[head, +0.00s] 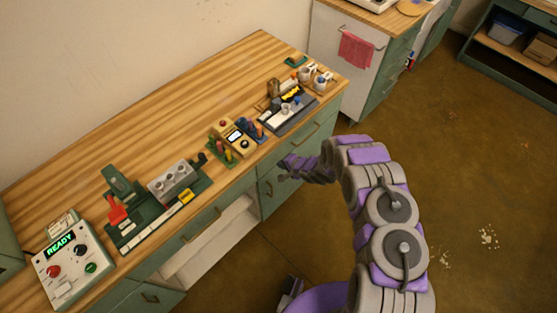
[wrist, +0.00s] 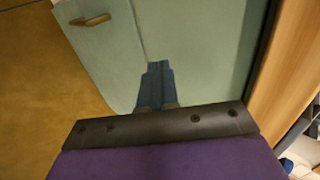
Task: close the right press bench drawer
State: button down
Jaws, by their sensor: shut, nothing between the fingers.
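The wooden bench (head: 160,110) has green drawer fronts along its front side. The right upper drawer front (head: 322,122) has a brass handle (head: 307,131). How far this drawer stands out is hard to tell. My gripper (head: 284,168) is close to the bench front, just left of and below that drawer, and hides part of the fronts there. In the wrist view my gripper's dark fingers (wrist: 158,70) are shut and empty, over a plain pale green panel (wrist: 205,50). I cannot tell whether they touch it. A handle (wrist: 90,20) shows at the upper left of that view.
Press tools, a yellow meter (head: 232,137) and a dark tray (head: 290,115) stand on the bench. A control box (head: 75,262) reads READY. A white recess (head: 210,240) shows below the bench top. A pink towel (head: 356,50) hangs behind. The brown floor (head: 470,160) at right is mostly free.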

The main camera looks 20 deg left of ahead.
jog(key=v, duration=1)
jog(key=shift+s+d+p, duration=0.25)
jog(key=shift+d+p, duration=0.05)
jog(key=shift+d, duration=0.25)
jog(key=shift+d, duration=0.1)
